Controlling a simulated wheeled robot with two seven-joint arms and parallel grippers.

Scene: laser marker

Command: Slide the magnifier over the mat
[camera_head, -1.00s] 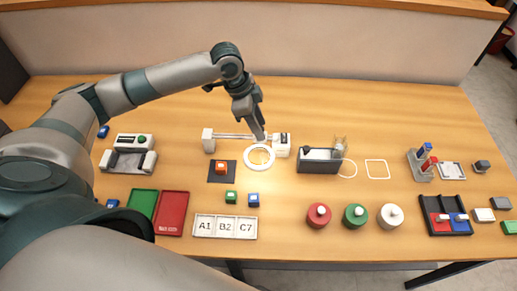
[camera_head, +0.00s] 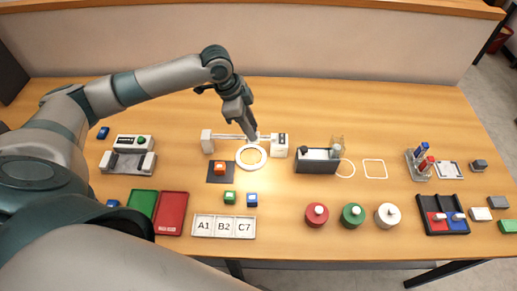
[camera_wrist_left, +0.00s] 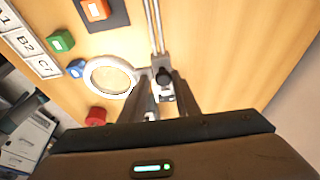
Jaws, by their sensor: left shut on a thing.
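The magnifier (camera_head: 265,162) is a white ring lens on a rail (camera_head: 228,136) between two white end blocks. It also shows in the wrist view (camera_wrist_left: 88,83). The dark mat (camera_head: 213,180) lies to the left of the ring with an orange block (camera_head: 219,168) on it. The ring's left edge is close to the mat's right edge, not over the block. My left gripper (camera_head: 254,138) is shut on the magnifier's dark knob (camera_wrist_left: 163,77) at the rail, behind the ring. The fingers partly hide the carriage. My right gripper is not in view.
A green block (camera_head: 230,197) and a blue block (camera_head: 252,199) stand in front of the ring. A lettered tray (camera_head: 224,236) lies nearer the front edge. The rail left of my gripper is clear.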

